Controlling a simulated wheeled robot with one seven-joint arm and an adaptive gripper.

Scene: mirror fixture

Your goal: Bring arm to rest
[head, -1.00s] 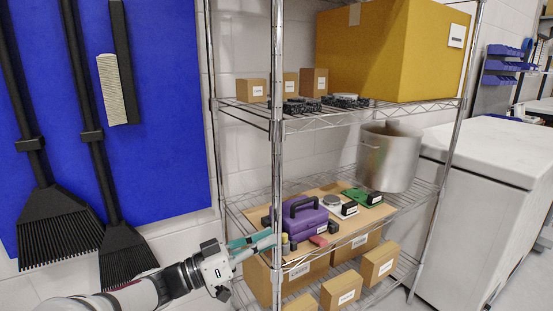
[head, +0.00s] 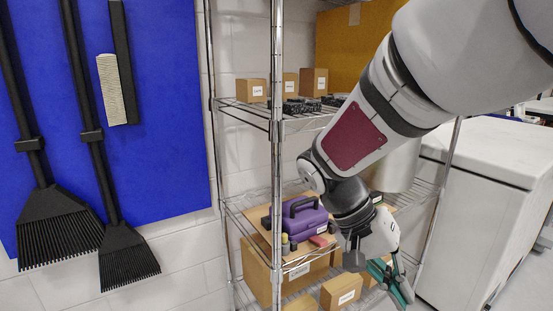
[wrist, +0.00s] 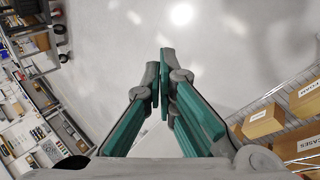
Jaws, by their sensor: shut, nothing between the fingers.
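My gripper (head: 398,285) hangs low at the lower right of the head view, in front of the wire shelf, with my arm coming down from the top right corner. Its green-sided fingers point down. In the wrist view my gripper (wrist: 164,66) shows its fingertips close together over bare pale floor, with nothing between them. My arm hides part of the shelf's right side.
The wire shelf (head: 277,150) bears a purple toolbox (head: 300,219), small cartons (head: 341,290), a large yellow box (head: 340,50) and a partly hidden metal pot (head: 402,165). A white chest (head: 480,190) stands right. Brooms (head: 124,255) hang on a blue board (head: 170,130).

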